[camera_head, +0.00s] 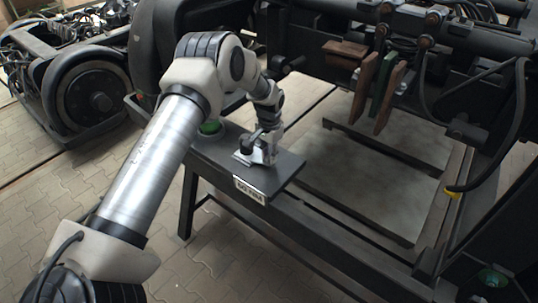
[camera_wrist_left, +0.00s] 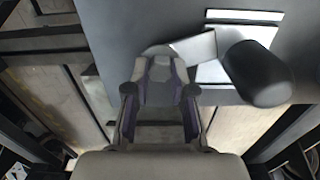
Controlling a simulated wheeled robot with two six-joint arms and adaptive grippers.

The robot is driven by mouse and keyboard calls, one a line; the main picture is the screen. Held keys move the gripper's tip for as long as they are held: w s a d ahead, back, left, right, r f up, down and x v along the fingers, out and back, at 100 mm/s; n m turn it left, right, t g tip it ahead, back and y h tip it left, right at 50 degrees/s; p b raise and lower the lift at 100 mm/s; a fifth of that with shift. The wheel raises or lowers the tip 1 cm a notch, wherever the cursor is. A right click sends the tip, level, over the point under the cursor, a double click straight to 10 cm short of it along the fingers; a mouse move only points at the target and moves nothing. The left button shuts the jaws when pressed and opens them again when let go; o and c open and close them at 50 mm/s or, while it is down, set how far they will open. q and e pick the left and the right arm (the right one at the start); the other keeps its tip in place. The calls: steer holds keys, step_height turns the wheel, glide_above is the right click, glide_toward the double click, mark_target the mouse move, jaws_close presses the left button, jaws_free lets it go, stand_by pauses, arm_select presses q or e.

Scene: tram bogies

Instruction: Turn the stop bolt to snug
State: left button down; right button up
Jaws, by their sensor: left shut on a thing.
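My left gripper (camera_head: 267,143) reaches down to a small silver metal fixture (camera_head: 258,157) on a dark bench. In the left wrist view, its fingers (camera_wrist_left: 160,68) are close together on a small rounded part, which I take for the stop bolt; the fingers hide most of it. How tight the bolt sits cannot be told. My right gripper is not in view.
The dark bench (camera_head: 285,170) has a label plate (camera_head: 249,191) on its front edge. A green round item (camera_head: 210,128) lies behind my arm. Brown and green pads (camera_head: 385,88) hang from the bogie behind. An open frame lies right of the bench.

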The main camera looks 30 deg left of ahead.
arm_select(q)
steer(key=shift+f, duration=0.1)
steer(key=c, duration=1.1)
jaws_free()
steer(key=shift+o, duration=0.6)
steer(key=shift+w, duration=0.15)
step_height(320, 180, up, 12)
steer(key=shift+f, duration=0.1)
